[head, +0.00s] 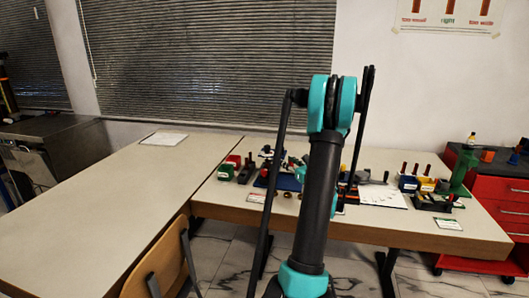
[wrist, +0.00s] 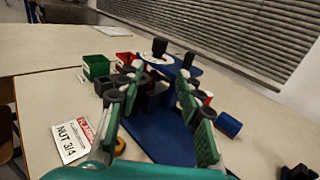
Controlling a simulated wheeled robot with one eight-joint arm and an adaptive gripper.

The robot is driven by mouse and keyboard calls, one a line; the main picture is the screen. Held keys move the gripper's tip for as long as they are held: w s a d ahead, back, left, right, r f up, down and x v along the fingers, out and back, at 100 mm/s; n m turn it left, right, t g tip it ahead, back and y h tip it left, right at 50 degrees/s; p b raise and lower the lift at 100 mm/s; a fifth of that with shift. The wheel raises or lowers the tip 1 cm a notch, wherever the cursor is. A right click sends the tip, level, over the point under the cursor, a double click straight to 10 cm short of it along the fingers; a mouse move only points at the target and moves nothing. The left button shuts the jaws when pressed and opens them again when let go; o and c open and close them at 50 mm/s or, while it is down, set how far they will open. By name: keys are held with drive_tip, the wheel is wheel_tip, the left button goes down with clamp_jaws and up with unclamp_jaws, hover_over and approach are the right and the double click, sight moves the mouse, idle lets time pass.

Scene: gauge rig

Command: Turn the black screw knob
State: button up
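A blue rig with a flat blue base plate (wrist: 160,138) lies between and beyond my fingers in the wrist view. A black knob-like cylinder (wrist: 159,46) stands at its far end, above a white round part; I cannot tell for certain that it is the screw knob. Another small black cylinder (wrist: 189,59) is just right of it. My gripper (wrist: 158,82) is open, its green-padded fingers apart with nothing gripped between them. The knob is beyond the fingertips. In the head view the blue base (head: 288,183) shows partly behind my arm, and my gripper cannot be made out.
Green bin (wrist: 96,67) and red bin (wrist: 124,58) stand left of the rig. A "NUT 3/4" card (wrist: 72,141) lies nearer. The long left table (head: 110,190) is mostly clear; a wooden chair (head: 160,262) stands in front.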

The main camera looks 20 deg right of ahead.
sight(269, 149)
drive_tip(key=w+a, duration=0.1)
drive_tip(key=w, duration=0.4)
drive_tip(key=w+a, duration=0.1)
drive_tip(key=w, duration=0.5)
drive_tip(key=w+a, duration=0.1)
drive_tip(key=w, duration=0.5)
drive_tip(key=shift+a, duration=0.15)
clamp_jaws()
